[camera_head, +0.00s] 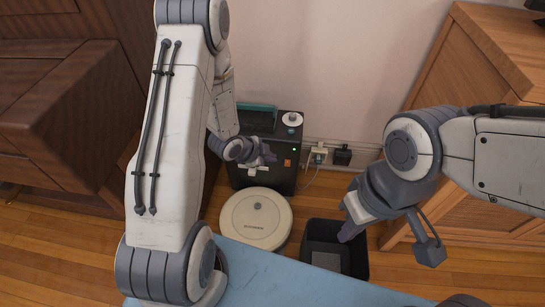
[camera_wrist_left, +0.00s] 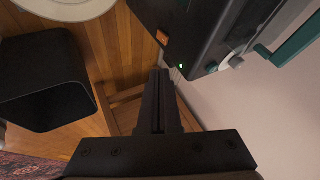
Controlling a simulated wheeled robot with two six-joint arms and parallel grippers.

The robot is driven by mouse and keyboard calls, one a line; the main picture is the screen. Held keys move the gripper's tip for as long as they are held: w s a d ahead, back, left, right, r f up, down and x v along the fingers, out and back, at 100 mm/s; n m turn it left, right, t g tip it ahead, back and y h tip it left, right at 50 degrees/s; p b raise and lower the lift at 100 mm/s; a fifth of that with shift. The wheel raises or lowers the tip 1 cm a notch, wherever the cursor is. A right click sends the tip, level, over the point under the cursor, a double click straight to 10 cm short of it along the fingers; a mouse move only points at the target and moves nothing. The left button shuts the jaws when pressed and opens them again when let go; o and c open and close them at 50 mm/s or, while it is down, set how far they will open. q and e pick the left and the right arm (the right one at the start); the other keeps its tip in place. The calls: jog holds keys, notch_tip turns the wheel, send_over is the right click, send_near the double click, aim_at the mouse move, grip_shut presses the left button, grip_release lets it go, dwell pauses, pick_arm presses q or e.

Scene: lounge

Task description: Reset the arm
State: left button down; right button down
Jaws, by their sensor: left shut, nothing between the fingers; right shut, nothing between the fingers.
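My left gripper (camera_head: 268,158) is shut and empty, in front of the upper part of a black box-shaped device. In the left wrist view its dark fingers (camera_wrist_left: 158,105) are pressed together with nothing between them. My right gripper (camera_head: 350,230) is shut and empty, pointing down over the open black bin (camera_head: 366,262) on the floor. I cannot tell how far above the bin its tips are.
The black device (camera_head: 286,178) stands against the wall, with a green light and an orange switch. A round cream robot vacuum (camera_head: 254,217) lies before it. Sockets with plugs (camera_head: 320,153) are on the wall. Wooden cabinets flank both sides; a blue surface (camera_head: 270,280) is in front.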

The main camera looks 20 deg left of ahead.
dwell(0.3)
pick_arm(q)
jog(key=s+d+r+n+g+y+p, duration=0.1)
jog(key=s+d+r+n+g, duration=0.15)
jog(key=s+d+r, duration=0.55)
jog(key=s+d+r+n+g+y, duration=0.1)
jog(key=s+d+r+n+y, duration=0.15)
jog(key=s+r, duration=0.55)
jog(key=s+d+r+n+g+h, duration=0.1)
jog(key=s+d+r+n+g, duration=0.15)
jog(key=s+r, duration=0.6)
notch_tip(320, 180, up, 37)
jog(key=s+p, duration=0.2)
jog(key=p, duration=3.6)
jog(key=shift+s+d+g, duration=0.2)
jog(key=shift+s+g, duration=0.1)
jog(key=shift+g, duration=0.1)
